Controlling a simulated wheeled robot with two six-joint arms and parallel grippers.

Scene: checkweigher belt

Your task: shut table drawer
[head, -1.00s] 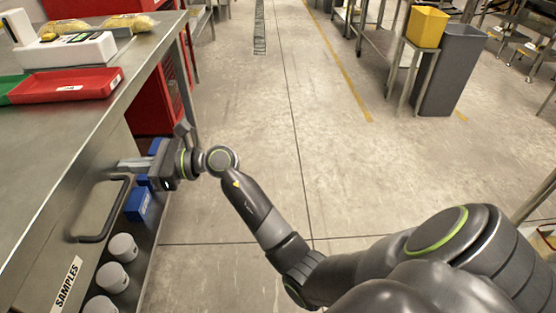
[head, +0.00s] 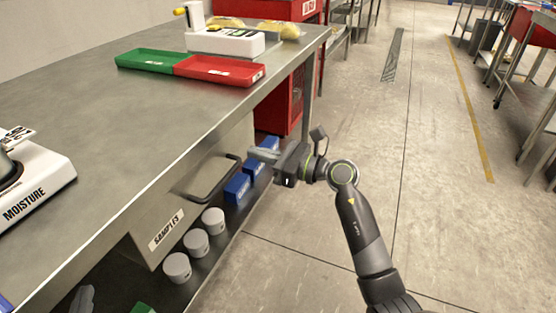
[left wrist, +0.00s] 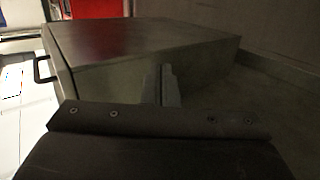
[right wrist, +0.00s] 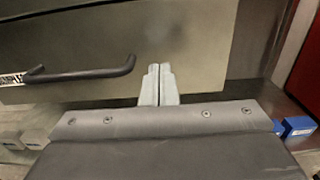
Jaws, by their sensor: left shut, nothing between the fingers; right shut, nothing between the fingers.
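The table drawer (head: 165,215) has a grey front with a SAMPLES label and a black bar handle (head: 215,185). It sits beneath the table edge; no gap is clear in the head view. My right gripper (head: 262,154) is shut and empty at the drawer front's far end, beyond the handle. In the right wrist view its fingertips (right wrist: 159,70) are at or close to the front; contact cannot be told. My left gripper (left wrist: 163,72) is shut and empty. Its wrist view shows a grey box side with the handle (left wrist: 42,68) at left.
On the metal table (head: 130,110) are a green tray (head: 150,62), a red tray (head: 220,72) and a moisture meter (head: 35,185). The shelf below holds white jars (head: 196,242) and blue boxes (head: 237,188). The aisle floor (head: 350,110) is clear.

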